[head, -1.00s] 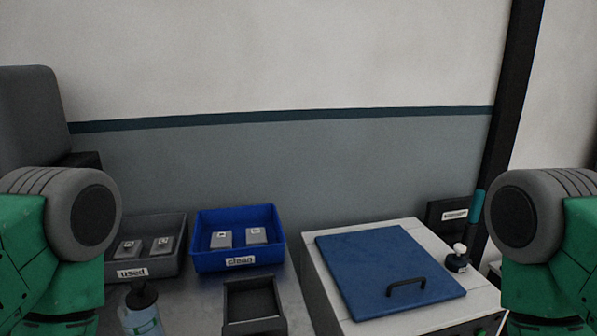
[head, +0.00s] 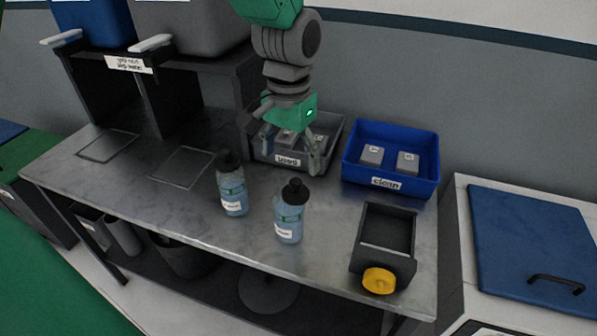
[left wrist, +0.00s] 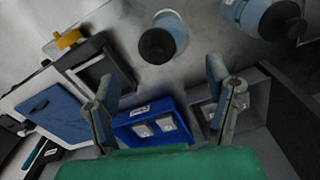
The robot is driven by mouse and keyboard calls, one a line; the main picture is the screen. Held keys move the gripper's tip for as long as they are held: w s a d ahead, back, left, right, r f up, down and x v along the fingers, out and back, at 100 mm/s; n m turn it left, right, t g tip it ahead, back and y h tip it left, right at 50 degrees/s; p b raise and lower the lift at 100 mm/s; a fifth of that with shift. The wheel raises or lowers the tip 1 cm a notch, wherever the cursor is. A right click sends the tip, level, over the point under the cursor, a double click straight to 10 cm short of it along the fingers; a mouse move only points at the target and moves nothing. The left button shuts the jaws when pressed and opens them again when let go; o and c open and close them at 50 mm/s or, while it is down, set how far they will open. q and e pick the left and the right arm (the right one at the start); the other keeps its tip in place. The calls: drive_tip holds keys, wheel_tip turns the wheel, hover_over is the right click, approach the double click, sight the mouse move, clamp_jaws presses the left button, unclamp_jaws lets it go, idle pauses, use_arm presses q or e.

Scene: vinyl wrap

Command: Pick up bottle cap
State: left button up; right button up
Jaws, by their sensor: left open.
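Two clear bottles with blue-tinted liquid and black caps stand upright on the metal table. The left bottle (head: 233,194) has its black cap (head: 228,160) on top; the right bottle (head: 289,222) has its black cap (head: 295,190) on top. Both caps also show in the left wrist view, one cap (left wrist: 157,44) centrally and another cap (left wrist: 282,22) at upper right. My left gripper (head: 290,142) is open and empty, pointing down in front of the grey "used" bin, behind the bottles. Its spread fingers (left wrist: 162,72) show in the left wrist view. My right gripper is not in view.
The grey "used" bin (head: 332,135) and blue "clean" bin (head: 391,187) hold small grey blocks. A dark tray-like holder with a yellow round part (head: 379,280) sits at the table's front right. A blue-lidded box (head: 535,245) stands right. The left tabletop is mostly clear.

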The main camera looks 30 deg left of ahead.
sight(296, 180)
use_arm(q)
wheel_tip(296, 180, up, 5)
drive_tip(key=f, duration=0.7)
drive_tip(key=shift+w+d+f+b, duration=0.3)
drive_tip(key=shift+w+d+f, duration=0.05)
drive_tip(key=shift+w+f, duration=0.05)
drive_tip(key=shift+a+f, duration=0.15)
drive_tip(key=shift+f, duration=0.4)
wheel_tip(296, 180, down, 5)
drive_tip(key=shift+w+r, duration=0.15)
drive_tip(key=c, duration=1)
drive_tip(key=shift+r, duration=0.15)
